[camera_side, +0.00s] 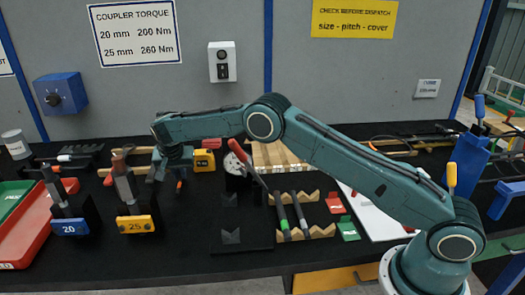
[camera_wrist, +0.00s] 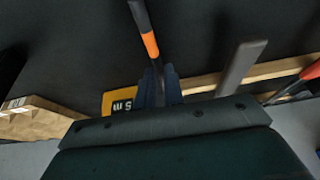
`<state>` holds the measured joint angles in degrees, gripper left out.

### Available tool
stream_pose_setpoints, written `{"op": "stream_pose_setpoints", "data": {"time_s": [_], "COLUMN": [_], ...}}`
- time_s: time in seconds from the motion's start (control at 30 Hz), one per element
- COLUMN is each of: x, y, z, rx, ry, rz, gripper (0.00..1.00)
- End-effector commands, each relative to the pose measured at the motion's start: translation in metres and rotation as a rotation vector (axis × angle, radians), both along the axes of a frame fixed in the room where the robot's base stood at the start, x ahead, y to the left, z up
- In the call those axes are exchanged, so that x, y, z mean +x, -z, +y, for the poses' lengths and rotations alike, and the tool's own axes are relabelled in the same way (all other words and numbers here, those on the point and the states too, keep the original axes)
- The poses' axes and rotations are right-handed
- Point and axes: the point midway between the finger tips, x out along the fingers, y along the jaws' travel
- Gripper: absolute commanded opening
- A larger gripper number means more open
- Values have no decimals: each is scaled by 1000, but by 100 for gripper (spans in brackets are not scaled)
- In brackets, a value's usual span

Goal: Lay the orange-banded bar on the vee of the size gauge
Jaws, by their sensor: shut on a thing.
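My gripper (camera_wrist: 158,85) is shut on the orange-banded bar (camera_wrist: 145,22), a dark rod with an orange band, in the wrist view. In the side view my gripper (camera_side: 177,177) is left of the dial, and only a small orange piece of the bar (camera_side: 179,185) shows below the jaws. The rest of the bar is hidden or too small to tell there. What looks like the size gauge (camera_side: 231,236) is a dark plate with small grey vee blocks, right of my gripper and nearer the camera. A white dial (camera_side: 236,164) stands behind it. The bar is apart from the vees.
Two bars, one green-banded (camera_side: 284,222), lie on notched wooden strips (camera_side: 310,232) right of the gauge. A yellow tape measure (camera_side: 204,160) is close behind my gripper. Tool stands marked 20 (camera_side: 70,227) and 25 (camera_side: 135,224) and a red tray (camera_side: 25,240) are at left.

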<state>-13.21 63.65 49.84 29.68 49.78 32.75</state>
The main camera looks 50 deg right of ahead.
Motion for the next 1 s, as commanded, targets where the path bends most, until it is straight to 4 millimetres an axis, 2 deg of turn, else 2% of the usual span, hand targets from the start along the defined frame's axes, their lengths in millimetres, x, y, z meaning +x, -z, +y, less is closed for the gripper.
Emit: {"op": "stream_pose_setpoints", "data": {"time_s": [0.2,0.23,0.33,0.77,1.0], "x": [0,0,0,0,-5], "y": [2,3,3,-1,-20], "z": [0,0,0,0,6], "rx": [0,0,0,0,0], "ry": [0,-1,-1,0,-2], "rz": [0,0,0,-1,-2], "gripper": [0,12,32,32,32]}}
